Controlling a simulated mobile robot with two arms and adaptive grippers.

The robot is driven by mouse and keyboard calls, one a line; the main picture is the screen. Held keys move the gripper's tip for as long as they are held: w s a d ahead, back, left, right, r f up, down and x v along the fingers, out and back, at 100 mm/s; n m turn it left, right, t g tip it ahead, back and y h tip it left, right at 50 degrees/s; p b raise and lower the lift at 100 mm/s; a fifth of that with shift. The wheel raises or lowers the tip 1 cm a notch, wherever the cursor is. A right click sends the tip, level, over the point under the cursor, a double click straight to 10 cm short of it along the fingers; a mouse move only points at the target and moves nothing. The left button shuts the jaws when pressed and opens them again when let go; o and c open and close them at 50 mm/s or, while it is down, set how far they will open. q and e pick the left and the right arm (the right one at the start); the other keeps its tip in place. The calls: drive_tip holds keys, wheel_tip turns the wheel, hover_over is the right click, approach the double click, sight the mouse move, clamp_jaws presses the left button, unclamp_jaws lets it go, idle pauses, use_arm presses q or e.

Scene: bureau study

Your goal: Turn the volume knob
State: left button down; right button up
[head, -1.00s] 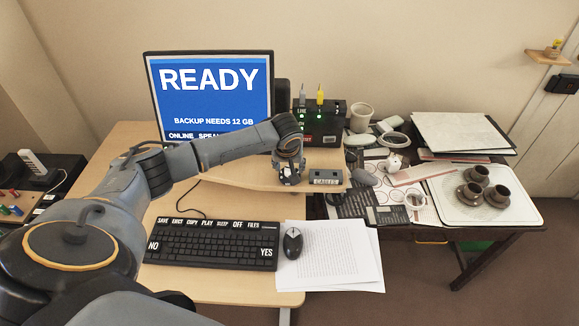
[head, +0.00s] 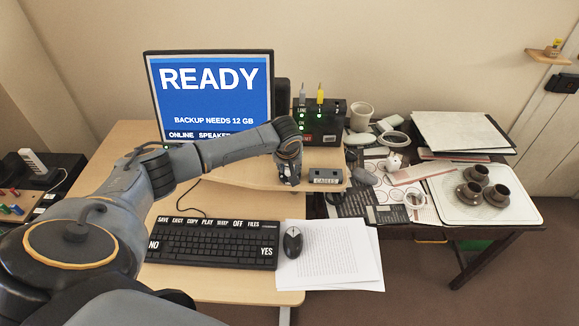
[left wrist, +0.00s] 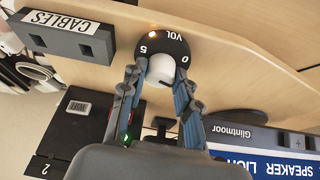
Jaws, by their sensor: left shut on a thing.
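The volume knob (left wrist: 161,70) is a pale round knob on a dark dial (left wrist: 178,46) marked VOL, 0 and 5, with a small orange light on it. My left gripper (left wrist: 159,76) has a finger on each side of the knob and is shut on it. In the head view my left gripper (head: 289,174) points down at the raised desk shelf (head: 235,180), left of the grey CABLES block (head: 325,179). The gripper hides the knob there. My right gripper is in neither view.
The monitor (head: 210,95) reads READY. The black box (head: 320,122) with plugged cables stands behind the gripper. The keyboard (head: 212,242), mouse (head: 292,242) and papers (head: 340,262) lie in front. A side table to the right holds a tray (head: 522,211) with cups.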

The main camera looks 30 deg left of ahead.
use_arm(q)
drive_tip(key=shift+a+r+m+h+p, duration=0.1)
drive_tip(key=shift+m+h+p, duration=0.3)
drive_tip(key=shift+m+p, duration=0.55)
drive_tip(key=m+h, duration=0.1)
drive_tip(key=m, duration=0.1)
drive_tip(key=shift+m+p, duration=0.35)
drive_tip(key=shift+a+m+h, duration=0.1)
drive_tip(key=shift+m+h, duration=0.2)
drive_tip(key=shift+m, duration=0.5)
drive_tip(key=shift+f+m+h+b, duration=0.2)
drive_tip(key=shift+m+h+b, duration=0.3)
drive_tip(key=shift+m, duration=1)
drive_tip(key=c, duration=1)
unclamp_jaws()
drive_tip(key=shift+r, duration=0.15)
